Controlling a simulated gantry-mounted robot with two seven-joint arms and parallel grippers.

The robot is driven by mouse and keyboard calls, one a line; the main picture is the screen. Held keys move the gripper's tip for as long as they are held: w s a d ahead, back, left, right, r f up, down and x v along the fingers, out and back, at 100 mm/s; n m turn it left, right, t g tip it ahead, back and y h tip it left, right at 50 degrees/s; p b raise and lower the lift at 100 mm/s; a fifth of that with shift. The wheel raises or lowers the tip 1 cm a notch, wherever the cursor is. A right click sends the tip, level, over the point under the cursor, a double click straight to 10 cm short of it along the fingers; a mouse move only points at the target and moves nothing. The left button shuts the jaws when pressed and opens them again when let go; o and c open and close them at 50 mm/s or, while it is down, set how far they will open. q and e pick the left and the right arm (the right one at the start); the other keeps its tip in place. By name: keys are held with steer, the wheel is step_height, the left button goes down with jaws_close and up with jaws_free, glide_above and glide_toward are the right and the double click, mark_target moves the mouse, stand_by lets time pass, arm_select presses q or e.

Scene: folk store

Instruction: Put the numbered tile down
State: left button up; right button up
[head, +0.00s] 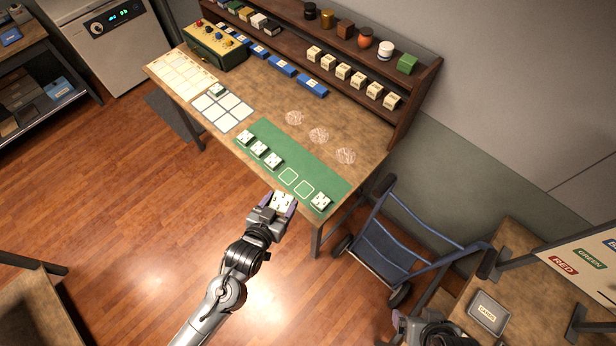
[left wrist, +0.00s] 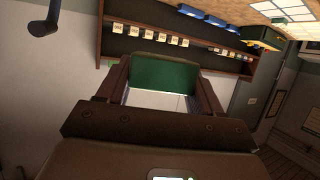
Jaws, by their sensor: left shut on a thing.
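My left gripper (head: 281,205) is shut on a white tile with dark marks (head: 283,200), held at the near edge of the table. In the left wrist view the held tile (left wrist: 165,75) shows a green face and a white side between the fingers. A green mat (head: 313,165) lies on the table beyond the gripper. Three white tiles stand in a row on its left part, one of them here (head: 259,149), and one tile (head: 321,201) is at its right end. Two outlined squares (head: 297,183) between them are empty. My right gripper (head: 405,335) is only partly visible at the bottom edge.
A white grid sheet (head: 222,122) with one tile on it and a cream grid sheet (head: 176,75) lie on the left. Three round patterned spots (head: 319,135) are behind the mat. A shelf (head: 400,75) backs the table; a blue cart (head: 385,240) stands at right.

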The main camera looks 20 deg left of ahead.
arm_select(q)
steer(key=w+d+f+m+h+b, duration=0.1)
steer(key=w+d+f+b, duration=0.1)
steer(key=f+b, duration=0.3)
steer(key=w+d+f+m+h+b, duration=0.1)
steer(key=w+d+f+b, duration=0.2)
steer(key=f, duration=0.6)
steer(key=w+d+f+m+h+b, duration=0.1)
steer(key=w+d+f+b, duration=0.2)
steer(key=w+f+b, duration=0.3)
steer(key=shift+d+f+g+h+b, duration=0.25)
steer(key=shift+f+g+h+b, duration=0.05)
steer(key=shift+f+b, duration=0.5)
steer(key=shift+m+h, duration=0.4)
steer(key=b+x, duration=0.4)
steer(key=shift+w+a+f, duration=0.1)
steer(key=shift+w+a, duration=0.2)
steer(key=shift+w, duration=0.15)
steer(key=w+b, duration=0.4)
steer(key=shift+d+r, duration=0.2)
steer(key=shift+r, duration=0.1)
steer(key=w+r+b, duration=0.4)
steer(key=w, duration=0.1)
steer(key=shift+r, duration=0.4)
